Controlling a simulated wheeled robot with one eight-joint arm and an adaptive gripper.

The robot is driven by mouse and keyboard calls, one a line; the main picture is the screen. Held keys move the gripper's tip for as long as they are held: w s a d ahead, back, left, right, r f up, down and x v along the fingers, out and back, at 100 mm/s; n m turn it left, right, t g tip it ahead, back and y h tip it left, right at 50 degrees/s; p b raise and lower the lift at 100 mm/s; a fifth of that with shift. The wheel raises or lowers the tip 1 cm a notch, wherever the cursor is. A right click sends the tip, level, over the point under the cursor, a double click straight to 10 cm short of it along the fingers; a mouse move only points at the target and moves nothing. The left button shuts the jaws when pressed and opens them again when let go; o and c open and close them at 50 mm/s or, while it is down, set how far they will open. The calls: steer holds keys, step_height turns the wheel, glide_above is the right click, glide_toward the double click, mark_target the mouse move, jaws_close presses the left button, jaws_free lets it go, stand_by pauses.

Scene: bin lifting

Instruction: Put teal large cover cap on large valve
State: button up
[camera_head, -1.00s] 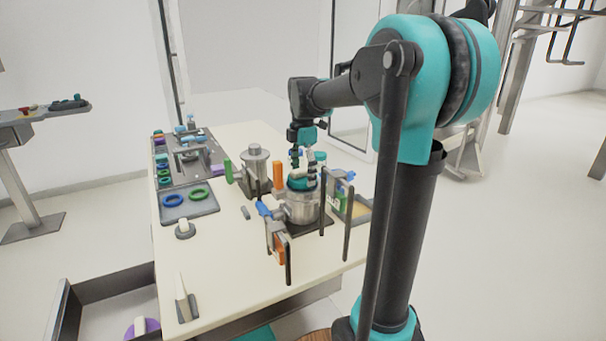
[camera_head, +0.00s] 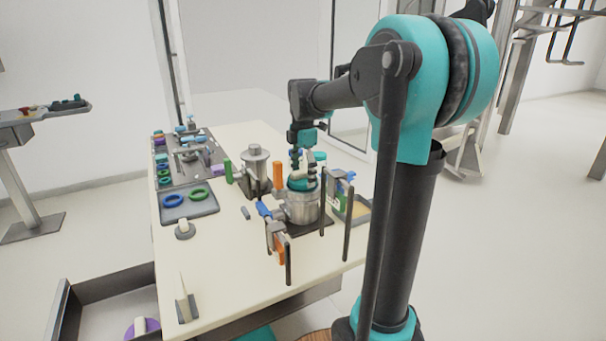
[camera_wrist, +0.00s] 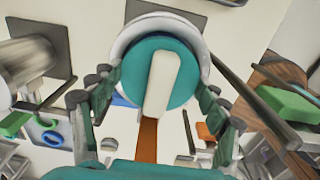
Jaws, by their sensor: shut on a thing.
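The teal large cover cap (camera_wrist: 183,62) is a round teal disc with a white bar handle (camera_wrist: 162,82). My gripper (camera_wrist: 160,88) is shut on it, with dark green fingers on its left and right sides. In the head view my gripper (camera_head: 304,172) points down and the cap (camera_head: 299,185) is at the mouth of the large valve (camera_head: 302,210), a wide silver cylinder. In the wrist view the valve's pale rim (camera_wrist: 150,22) curves around the cap's far side. I cannot tell whether the cap is fully seated.
Posts with blue and orange clamps (camera_head: 273,232) stand close in front of the valve. A smaller grey valve (camera_head: 256,168) is to its left. A tray with blue and green rings (camera_head: 189,205) lies farther left.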

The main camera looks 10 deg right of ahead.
mark_target(304, 170)
steer(key=shift+f, duration=0.15)
stand_by(0.6)
steer(key=o, duration=1.1)
steer(key=shift+r, duration=3.2)
steer(key=shift+d, duration=0.1)
